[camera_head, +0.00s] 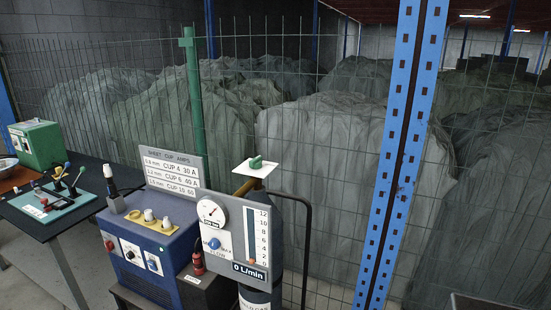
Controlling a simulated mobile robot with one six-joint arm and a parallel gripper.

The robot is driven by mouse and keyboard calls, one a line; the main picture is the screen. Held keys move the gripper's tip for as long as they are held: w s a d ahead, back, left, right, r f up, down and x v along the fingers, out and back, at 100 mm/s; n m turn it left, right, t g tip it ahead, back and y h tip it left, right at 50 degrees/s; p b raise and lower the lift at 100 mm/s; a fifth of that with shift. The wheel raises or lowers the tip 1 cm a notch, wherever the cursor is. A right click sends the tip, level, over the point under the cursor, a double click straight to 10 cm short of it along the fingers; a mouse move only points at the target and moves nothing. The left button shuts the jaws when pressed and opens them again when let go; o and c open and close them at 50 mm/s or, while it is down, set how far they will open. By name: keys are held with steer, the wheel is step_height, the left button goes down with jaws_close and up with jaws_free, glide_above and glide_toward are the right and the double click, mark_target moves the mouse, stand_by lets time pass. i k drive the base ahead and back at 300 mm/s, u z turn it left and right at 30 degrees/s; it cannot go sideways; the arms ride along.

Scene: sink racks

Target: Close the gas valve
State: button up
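The gas valve (256,162) appears as a small green handle on a white plate (262,170), above the regulator panel. The light grey regulator panel (228,240) carries a round dial gauge (211,211), a blue knob (214,243), and a flow scale (258,238) with a "0 L/min" label (250,271). Part of a dark gas cylinder (262,299) shows below the panel. Whether the valve is open or shut cannot be told from the handle. My gripper is not in view.
A blue welding unit (150,240) with knobs and a cup-amps sign (173,168) stands left of the panel. A dark table (60,222) with tools and a green box (37,143) is further left. A wire fence and a blue post (402,150) stand behind, with covered heaps beyond.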

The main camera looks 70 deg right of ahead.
mark_target(256, 163)
steer(key=z, duration=1.1)
steer(key=k, duration=0.9)
steer(key=u, duration=2.9)
steer(key=i, duration=0.15)
steer(key=z, duration=1.35)
